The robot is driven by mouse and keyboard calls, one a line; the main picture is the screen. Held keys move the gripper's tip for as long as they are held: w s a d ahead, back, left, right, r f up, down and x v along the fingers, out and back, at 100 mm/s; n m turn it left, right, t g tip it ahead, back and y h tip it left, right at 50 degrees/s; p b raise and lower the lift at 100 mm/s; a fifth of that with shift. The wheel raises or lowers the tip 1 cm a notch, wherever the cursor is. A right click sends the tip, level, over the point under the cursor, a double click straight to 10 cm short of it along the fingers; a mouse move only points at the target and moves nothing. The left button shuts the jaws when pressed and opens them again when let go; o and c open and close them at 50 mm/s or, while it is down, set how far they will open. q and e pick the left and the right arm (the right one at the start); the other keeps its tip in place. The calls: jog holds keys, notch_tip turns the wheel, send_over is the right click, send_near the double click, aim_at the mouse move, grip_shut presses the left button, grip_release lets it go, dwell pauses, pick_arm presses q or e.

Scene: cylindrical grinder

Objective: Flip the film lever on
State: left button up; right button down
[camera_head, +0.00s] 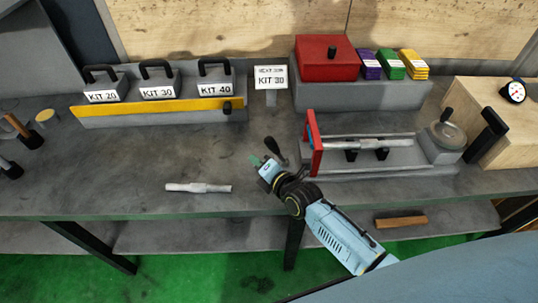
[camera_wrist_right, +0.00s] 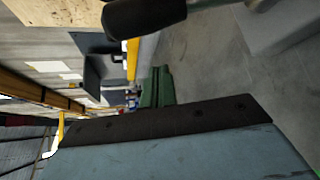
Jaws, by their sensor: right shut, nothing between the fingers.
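A dark lever with a thick black knob (camera_head: 273,147) stands at the front left of the grinder (camera_head: 370,150); it appears to be the film lever. It leans up and to the left in the head view. The black knob also shows large at the top of the right wrist view (camera_wrist_right: 145,15). My right gripper (camera_head: 258,161) is shut and empty, just left of and below the knob. Its green fingertips (camera_wrist_right: 156,86) show together in the wrist view, seemingly apart from the knob. My left gripper is out of view.
A pale stepped shaft (camera_head: 198,188) lies on the bench left of my gripper. The red plate (camera_head: 314,143) stands to the right. Kit boxes (camera_head: 158,82) sit behind a yellow bar (camera_head: 165,107). A sign (camera_head: 270,77) stands at the back. The bench between is clear.

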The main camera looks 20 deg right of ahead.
aim_at(276, 152)
pick_arm(q)
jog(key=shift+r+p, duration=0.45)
jog(key=shift+p, duration=0.05)
pick_arm(e)
jog(key=d, duration=0.1)
jog(key=d+r, duration=0.1)
jog(key=d, duration=0.1)
jog(key=shift+w+d+r, duration=0.2)
jog(key=shift+d+r, duration=0.05)
jog(key=shift+d, duration=0.05)
